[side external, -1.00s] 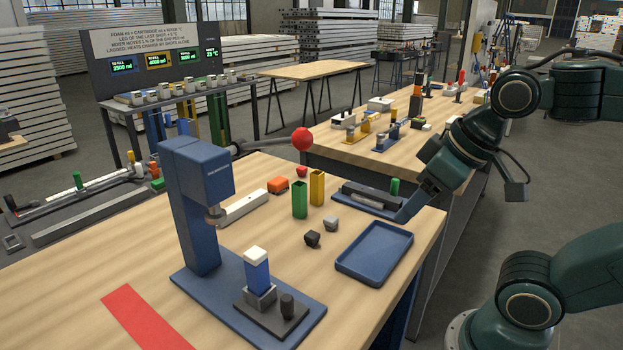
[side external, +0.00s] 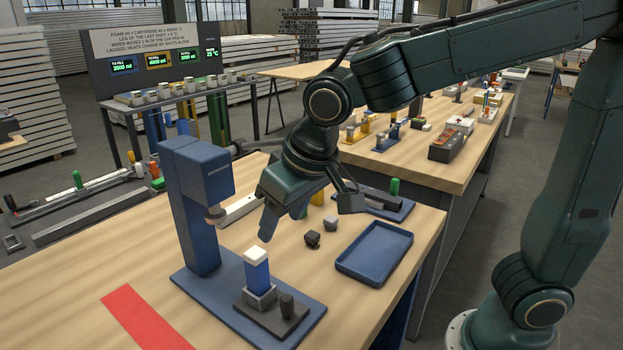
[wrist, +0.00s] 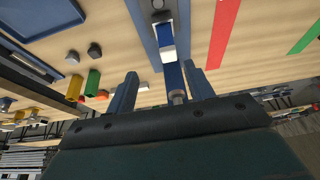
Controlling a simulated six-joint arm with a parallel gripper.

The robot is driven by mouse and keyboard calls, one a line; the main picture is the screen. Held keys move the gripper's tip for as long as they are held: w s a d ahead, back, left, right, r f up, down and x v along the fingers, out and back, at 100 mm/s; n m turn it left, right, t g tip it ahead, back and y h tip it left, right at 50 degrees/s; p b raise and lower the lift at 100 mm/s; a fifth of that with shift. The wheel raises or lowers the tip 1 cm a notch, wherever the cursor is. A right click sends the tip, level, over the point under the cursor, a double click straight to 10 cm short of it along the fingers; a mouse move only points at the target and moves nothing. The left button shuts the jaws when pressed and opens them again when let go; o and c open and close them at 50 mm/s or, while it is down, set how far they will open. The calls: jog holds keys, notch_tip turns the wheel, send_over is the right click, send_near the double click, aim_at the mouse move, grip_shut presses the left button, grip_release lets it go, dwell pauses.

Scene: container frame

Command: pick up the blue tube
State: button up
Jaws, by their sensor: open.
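The blue tube (side external: 257,279) has a white cap. It stands upright in a small grey holder (side external: 260,299) on the blue base of the press. In the wrist view its blue side (wrist: 164,35) and white cap show just beyond the fingertips. My gripper (side external: 283,222) is open and empty, behind and a little above the tube in the side view. In the wrist view the two fingers (wrist: 160,70) are spread apart, with the tube not between them.
The press (side external: 190,200) stands left of the tube, its head close to my gripper. A dark peg (side external: 287,306) stands beside the holder. A blue tray (side external: 375,252) and small dark and grey blocks (side external: 312,240) lie to the right. A red strip (side external: 147,319) marks the front table.

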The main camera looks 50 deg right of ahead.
aim_at(262, 258)
jog(key=shift+w+a+f, duration=0.25)
jog(key=shift+w+a, duration=0.05)
jog(key=shift+a, duration=0.35)
jog(key=shift+f, duration=0.15)
jog(key=shift+x, duration=4.15)
jog(key=shift+x, duration=2.6)
